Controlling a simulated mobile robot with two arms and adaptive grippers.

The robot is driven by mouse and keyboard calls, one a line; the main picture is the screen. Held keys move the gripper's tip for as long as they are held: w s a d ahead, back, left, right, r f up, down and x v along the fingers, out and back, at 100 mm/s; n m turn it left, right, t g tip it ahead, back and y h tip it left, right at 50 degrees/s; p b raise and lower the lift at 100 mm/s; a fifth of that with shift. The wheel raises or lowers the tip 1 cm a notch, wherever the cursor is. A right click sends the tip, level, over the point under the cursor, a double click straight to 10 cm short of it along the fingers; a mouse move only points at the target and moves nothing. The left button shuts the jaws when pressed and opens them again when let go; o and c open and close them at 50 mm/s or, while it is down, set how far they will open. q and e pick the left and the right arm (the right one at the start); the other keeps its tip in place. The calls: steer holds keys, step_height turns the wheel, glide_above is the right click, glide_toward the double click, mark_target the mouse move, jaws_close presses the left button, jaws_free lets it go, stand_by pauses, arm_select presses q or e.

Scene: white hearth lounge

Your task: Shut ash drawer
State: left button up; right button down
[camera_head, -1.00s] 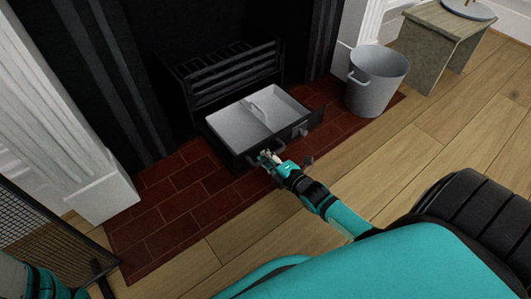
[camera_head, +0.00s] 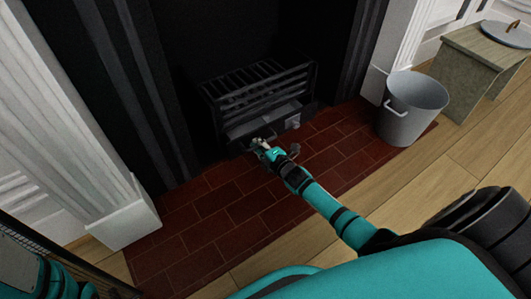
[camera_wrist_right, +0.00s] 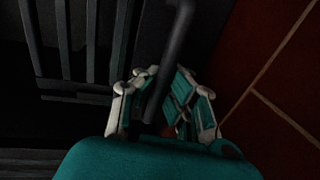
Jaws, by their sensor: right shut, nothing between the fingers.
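The black ash drawer (camera_head: 264,121) sits mostly inside the fire grate (camera_head: 258,88), with only a narrow strip of its grey interior showing in the head view. My right gripper (camera_head: 261,147) is at the left part of the drawer front, by its handle. In the right wrist view, the dark handle bar (camera_wrist_right: 173,55) runs down to the fingers of my right gripper (camera_wrist_right: 160,88). The fingers are shut and hold nothing; whether they touch the bar is hard to tell. My left gripper is out of view.
A grey metal bucket (camera_head: 412,108) stands right of the grate at the hearth's edge. A stool (camera_head: 484,62) with a round lid (camera_head: 508,34) is farther right. The red brick hearth (camera_head: 215,215) is clear before the grate. A mesh screen (camera_head: 60,248) stands at lower left.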

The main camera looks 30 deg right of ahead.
steer(key=shift+w, duration=0.55)
steer(key=c, duration=1.3)
jaws_free()
steer(key=shift+c, duration=0.2)
steer(key=shift+s, duration=0.1)
steer(key=v, duration=1)
steer(key=shift+s, duration=0.2)
steer(key=shift+v, duration=0.75)
steer(key=shift+r, duration=0.15)
